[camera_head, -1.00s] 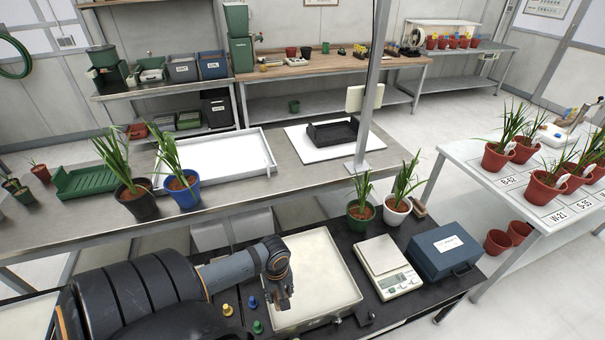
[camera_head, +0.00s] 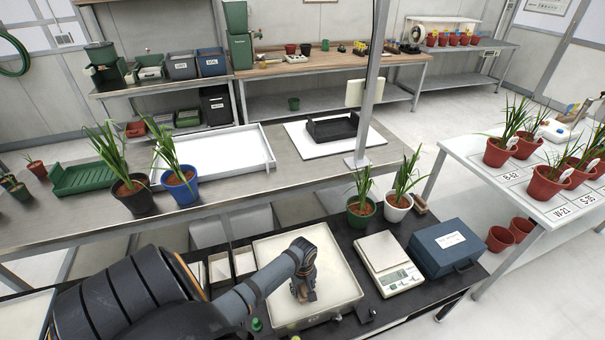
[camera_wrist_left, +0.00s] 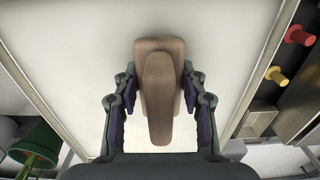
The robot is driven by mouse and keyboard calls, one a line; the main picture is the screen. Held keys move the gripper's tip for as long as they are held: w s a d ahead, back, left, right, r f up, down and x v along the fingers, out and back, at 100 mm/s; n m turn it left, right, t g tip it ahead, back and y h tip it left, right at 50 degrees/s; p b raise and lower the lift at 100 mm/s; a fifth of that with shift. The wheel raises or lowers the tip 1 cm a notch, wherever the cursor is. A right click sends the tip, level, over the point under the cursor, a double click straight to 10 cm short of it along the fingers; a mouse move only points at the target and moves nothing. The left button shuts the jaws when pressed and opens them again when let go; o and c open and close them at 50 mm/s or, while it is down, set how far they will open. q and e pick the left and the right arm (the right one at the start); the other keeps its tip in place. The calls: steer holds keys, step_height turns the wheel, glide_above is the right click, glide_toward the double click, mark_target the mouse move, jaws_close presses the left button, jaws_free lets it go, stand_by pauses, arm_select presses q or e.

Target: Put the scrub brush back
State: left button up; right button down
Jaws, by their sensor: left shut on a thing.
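The scrub brush (camera_wrist_left: 160,105) shows in the left wrist view as a brown wooden block with a long rounded handle. My left gripper (camera_wrist_left: 160,80) is shut on it, with a finger on either side. In the head view my left gripper (camera_head: 304,292) is low over the cream tray (camera_head: 262,245) on the dark bench, and the brush is mostly hidden by the gripper. The bristles do not show. Whether the brush touches the tray I cannot tell. My right gripper is not in view.
Right of the tray stand a scale (camera_head: 383,255) and a blue box (camera_head: 447,246). Behind it are plants in a green pot (camera_head: 361,209) and a white pot (camera_head: 397,206). A small brown block (camera_head: 420,204) lies by the white pot. The tray's visible floor looks bare.

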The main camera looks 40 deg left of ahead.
arm_select(q)
steer(key=o, duration=1.1)
step_height(320, 180, up, 11)
steer(key=shift+r+p, duration=0.1)
steer(key=shift+p, duration=0.6)
steer(key=shift+r, duration=0.45)
